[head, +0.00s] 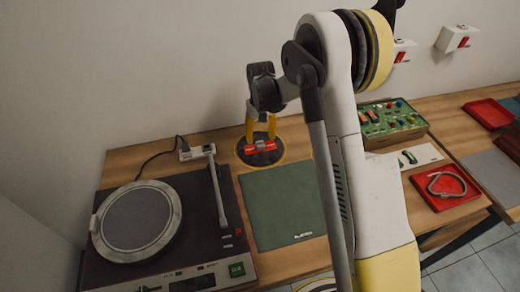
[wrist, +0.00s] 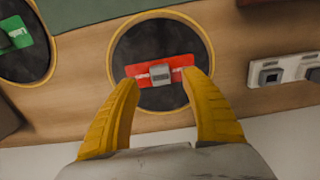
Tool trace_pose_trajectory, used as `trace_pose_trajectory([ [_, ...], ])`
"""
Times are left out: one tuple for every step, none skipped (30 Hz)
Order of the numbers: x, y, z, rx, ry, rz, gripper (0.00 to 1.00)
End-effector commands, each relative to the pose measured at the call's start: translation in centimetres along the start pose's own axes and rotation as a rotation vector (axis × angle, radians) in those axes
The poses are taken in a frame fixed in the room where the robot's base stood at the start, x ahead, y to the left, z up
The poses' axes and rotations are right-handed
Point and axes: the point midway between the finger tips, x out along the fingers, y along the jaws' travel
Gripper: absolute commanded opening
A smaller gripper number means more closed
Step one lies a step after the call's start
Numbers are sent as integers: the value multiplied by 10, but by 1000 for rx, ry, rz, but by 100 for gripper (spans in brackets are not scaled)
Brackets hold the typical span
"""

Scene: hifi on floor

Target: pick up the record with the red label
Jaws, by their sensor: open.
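The record with the red label (head: 262,159) is a dark disc inside a yellow ring, lying on the wooden table behind the green mat. It also shows in the wrist view (wrist: 152,42), with a small grey block at the middle of its red label (wrist: 178,63). My gripper (head: 261,138) is open over this record. In the wrist view its two yellow fingers (wrist: 162,78) are on either side of the grey block, over the label's two ends. I cannot tell whether the fingertips touch the label. The fingers cover part of the record's near side.
A record with a green label (wrist: 25,62) lies beside it in the wrist view. The turntable (head: 232,262) stands left, a power strip (head: 197,153) behind it. The green mat (head: 283,205) is clear.

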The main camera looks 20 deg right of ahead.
Motion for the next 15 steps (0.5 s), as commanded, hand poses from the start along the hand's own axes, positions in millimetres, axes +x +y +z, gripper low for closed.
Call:
trace_pose_trajectory([
  [5, 0, -1, 0, 0, 0, 54],
  [8, 0, -1, 0, 0, 0, 54],
  [13, 0, -2, 0, 0, 0, 54],
  [18, 0, -3, 0, 0, 0, 54],
  [23, 0, -4, 0, 0, 0, 54],
  [30, 0, -5, 0, 0, 0, 54],
  [36, 0, -6, 0, 0, 0, 54],
  [40, 0, -6, 0, 0, 0, 54],
  [45, 0, -5, 0, 0, 0, 54],
  [48, 0, -5, 0, 0, 0, 54],
  [50, 0, -5, 0, 0, 0, 54],
  [51, 0, -5, 0, 0, 0, 54],
  [51, 0, -5, 0, 0, 0, 54],
  [50, 0, -5, 0, 0, 0, 54],
  [50, 0, -5, 0, 0, 0, 54],
])
